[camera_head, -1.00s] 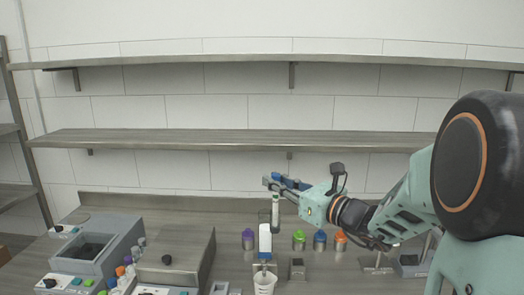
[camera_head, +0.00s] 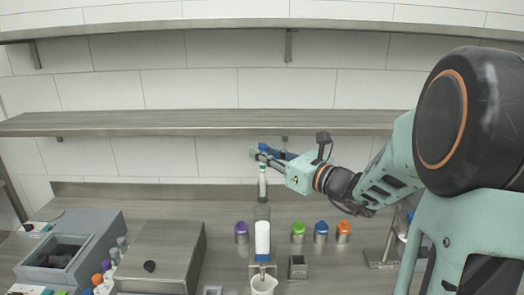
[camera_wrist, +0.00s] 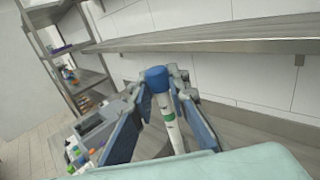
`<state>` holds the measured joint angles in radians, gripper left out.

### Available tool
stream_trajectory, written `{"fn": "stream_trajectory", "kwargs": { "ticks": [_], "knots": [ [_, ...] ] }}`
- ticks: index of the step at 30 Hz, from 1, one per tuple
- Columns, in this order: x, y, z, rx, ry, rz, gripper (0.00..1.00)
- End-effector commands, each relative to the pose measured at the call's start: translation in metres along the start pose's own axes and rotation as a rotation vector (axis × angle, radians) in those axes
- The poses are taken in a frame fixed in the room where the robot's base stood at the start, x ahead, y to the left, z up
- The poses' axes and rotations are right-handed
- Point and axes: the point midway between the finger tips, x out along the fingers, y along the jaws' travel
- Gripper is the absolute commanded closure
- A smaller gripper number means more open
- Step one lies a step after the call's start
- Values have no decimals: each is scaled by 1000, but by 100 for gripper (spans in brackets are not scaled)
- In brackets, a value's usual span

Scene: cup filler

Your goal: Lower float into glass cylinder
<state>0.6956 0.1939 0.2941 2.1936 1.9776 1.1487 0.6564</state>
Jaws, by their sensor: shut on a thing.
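My gripper (camera_head: 262,153) is shut on the float (camera_head: 262,184), a slim white tube with a green band and a dark lower end. In the wrist view, the float's blue cap (camera_wrist: 156,78) sits between the two fingers, with its white body below. The float hangs near upright in the air. Below it in the head view, in line with it, stands an upright column with a grey see-through upper part, seemingly the glass cylinder (camera_head: 262,212), and a white lower part (camera_head: 262,237). A small gap shows between float and column; their depth alignment is hard to tell.
A white cup (camera_head: 264,285) stands in front of the column. Purple (camera_head: 241,232), green, blue and orange-lidded jars stand on either side. A small grey block (camera_head: 298,266) is nearby. Grey machines fill the left; a shelf (camera_head: 150,122) runs behind my gripper.

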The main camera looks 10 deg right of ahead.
Motion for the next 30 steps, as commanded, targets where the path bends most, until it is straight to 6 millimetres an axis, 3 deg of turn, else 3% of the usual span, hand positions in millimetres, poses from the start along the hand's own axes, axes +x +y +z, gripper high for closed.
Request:
{"fn": "stream_trajectory", "kwargs": {
  "ticks": [30],
  "knots": [
    [0,0,-73,1,0,1,100]
  ]
}}
